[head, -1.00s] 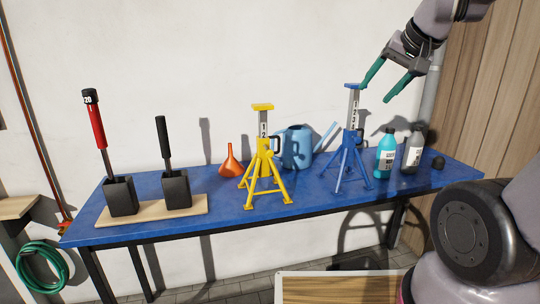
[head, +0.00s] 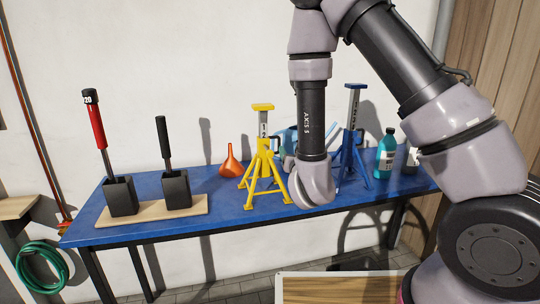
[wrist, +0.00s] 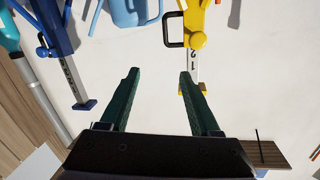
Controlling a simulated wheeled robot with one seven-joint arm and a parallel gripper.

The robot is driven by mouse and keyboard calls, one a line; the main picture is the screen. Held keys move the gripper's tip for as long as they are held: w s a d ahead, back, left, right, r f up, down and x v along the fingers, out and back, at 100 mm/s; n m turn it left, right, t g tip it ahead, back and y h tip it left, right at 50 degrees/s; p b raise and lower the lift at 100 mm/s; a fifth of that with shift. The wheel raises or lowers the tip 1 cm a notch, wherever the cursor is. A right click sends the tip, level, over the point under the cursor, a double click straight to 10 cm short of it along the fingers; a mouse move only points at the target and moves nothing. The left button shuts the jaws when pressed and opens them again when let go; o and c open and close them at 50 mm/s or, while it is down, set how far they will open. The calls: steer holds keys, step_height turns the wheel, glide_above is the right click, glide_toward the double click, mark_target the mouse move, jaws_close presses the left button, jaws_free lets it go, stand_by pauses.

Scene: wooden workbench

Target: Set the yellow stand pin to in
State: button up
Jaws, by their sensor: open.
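The yellow stand (head: 262,168) stands upright on the blue bench, left of my arm in the head view. A dark loop handle (head: 275,143), apparently its pin, sticks out from the right side of its collar. In the wrist view the yellow stand (wrist: 197,25) appears upside down at the top right, with the black loop (wrist: 167,32) on its left side. My gripper (wrist: 158,76) is open and empty, its green fingers apart and short of the loop. My arm hides the gripper in the head view. I cannot tell how deep the pin sits.
A blue stand (head: 351,140) and a teal bottle (head: 386,155) stand to the right. A blue watering can (wrist: 124,10) is behind my arm. An orange funnel (head: 231,163) is left of the yellow stand. Two black holders with levers stand on a wooden board (head: 148,213) farther left.

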mark_target(270, 155)
steer(key=s+a+f+n+y, duration=0.3)
steer(key=s+a+n, duration=0.1)
steer(key=x, duration=1.1)
steer(key=shift+d, duration=0.1)
jaws_close()
stand_by(1.0)
